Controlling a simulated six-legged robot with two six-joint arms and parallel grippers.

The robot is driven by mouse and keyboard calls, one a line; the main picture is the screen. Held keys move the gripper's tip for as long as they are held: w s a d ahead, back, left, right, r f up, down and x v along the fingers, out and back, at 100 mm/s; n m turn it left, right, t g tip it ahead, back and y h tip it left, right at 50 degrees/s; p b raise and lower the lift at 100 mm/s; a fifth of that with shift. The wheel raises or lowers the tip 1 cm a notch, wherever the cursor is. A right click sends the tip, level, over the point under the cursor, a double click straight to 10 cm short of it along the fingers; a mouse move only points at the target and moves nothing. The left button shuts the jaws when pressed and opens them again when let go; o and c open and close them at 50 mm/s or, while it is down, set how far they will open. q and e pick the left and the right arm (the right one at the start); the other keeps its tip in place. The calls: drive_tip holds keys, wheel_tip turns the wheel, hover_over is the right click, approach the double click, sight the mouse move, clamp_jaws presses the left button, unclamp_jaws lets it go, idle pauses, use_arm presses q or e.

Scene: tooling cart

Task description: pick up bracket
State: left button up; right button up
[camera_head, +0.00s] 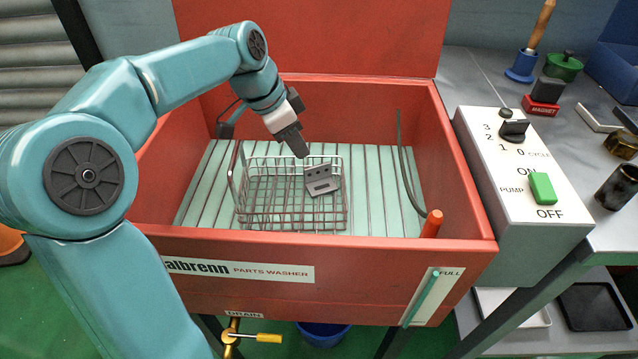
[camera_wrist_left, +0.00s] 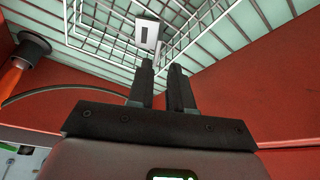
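The bracket (camera_head: 321,180) is a small grey metal piece with holes, lying in the wire basket (camera_head: 262,219) toward its right side. In the left wrist view the bracket (camera_wrist_left: 147,33) shows just beyond the fingertips. My left gripper (camera_head: 301,152) points down above the basket, a little up and left of the bracket in the head view. In the left wrist view my left gripper (camera_wrist_left: 163,67) has a gap between its two dark fingers, with nothing between them. My right gripper is not in view.
The basket stands on the slatted floor of the red parts washer (camera_head: 330,252), whose walls surround it. A hose (camera_head: 403,160) and an orange-handled tool (camera_head: 432,223) are at the right inside. A control box (camera_head: 525,185) stands right of the washer.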

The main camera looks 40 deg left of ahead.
sight(315, 166)
use_arm(q)
drive_tip(key=x, duration=0.3)
drive_tip(key=shift+b, duration=0.3)
drive_tip(key=x, duration=0.1)
drive_tip(key=b+x, duration=0.1)
drive_tip(key=x, duration=0.1)
drive_tip(key=b+x, duration=0.1)
drive_tip(key=x, duration=0.1)
drive_tip(key=shift+w+d+r, duration=0.1)
drive_tip(key=shift+w+d, duration=0.1)
drive_tip(key=shift+d, duration=0.1)
clamp_jaws()
